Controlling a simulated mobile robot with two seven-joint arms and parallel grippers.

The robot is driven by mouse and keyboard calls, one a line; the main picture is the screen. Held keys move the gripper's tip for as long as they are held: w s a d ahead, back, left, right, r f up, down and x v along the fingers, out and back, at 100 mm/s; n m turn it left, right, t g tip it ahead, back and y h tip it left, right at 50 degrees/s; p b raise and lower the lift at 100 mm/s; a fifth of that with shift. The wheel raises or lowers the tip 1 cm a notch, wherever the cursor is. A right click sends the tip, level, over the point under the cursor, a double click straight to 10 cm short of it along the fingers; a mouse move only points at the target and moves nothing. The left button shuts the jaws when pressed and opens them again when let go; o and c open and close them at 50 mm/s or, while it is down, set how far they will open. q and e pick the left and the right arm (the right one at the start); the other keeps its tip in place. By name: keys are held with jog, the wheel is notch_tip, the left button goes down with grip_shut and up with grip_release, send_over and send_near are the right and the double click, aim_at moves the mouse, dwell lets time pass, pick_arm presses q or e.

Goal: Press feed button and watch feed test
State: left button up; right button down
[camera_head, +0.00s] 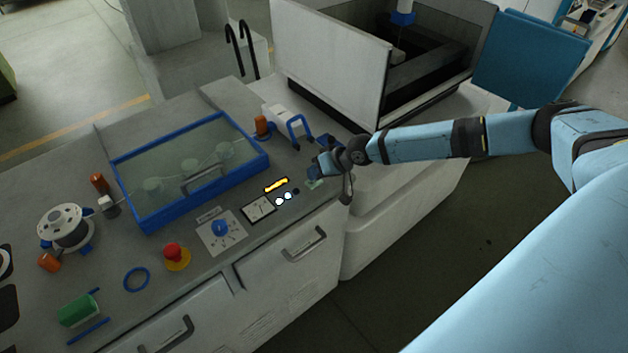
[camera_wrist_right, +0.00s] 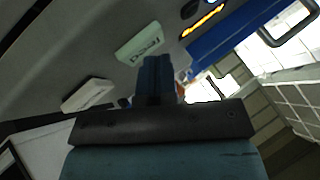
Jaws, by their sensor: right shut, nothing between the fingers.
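My right gripper (camera_head: 322,166) is shut and empty, low over the right end of the grey console top (camera_head: 222,281). In the right wrist view its closed fingers (camera_wrist_right: 156,68) point at a pale green label (camera_wrist_right: 140,43) that appears to read "Feed" upside down. In the head view this label (camera_head: 314,184) lies just below the gripper. A pale block (camera_wrist_right: 88,95) shows left of the label in the wrist view; I cannot tell if it is the feed button. The fingertips hide what lies under them, and contact is unclear. My left gripper is not in view.
A lit orange bar (camera_head: 276,185), small round lamps (camera_head: 287,196) and a gauge (camera_head: 258,208) sit left of the gripper. A blue knob (camera_head: 220,229), red stop button (camera_head: 173,251) and blue-framed glass lid (camera_head: 190,165) lie farther left. A white tank (camera_head: 330,55) stands behind.

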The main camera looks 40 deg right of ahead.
jog(key=shift+r, duration=0.1)
jog(key=shift+r+p, duration=0.7)
jog(key=shift+r, duration=0.05)
notch_tip(320, 180, up, 5)
jog(key=p, duration=0.4)
dwell(0.4)
dwell(0.4)
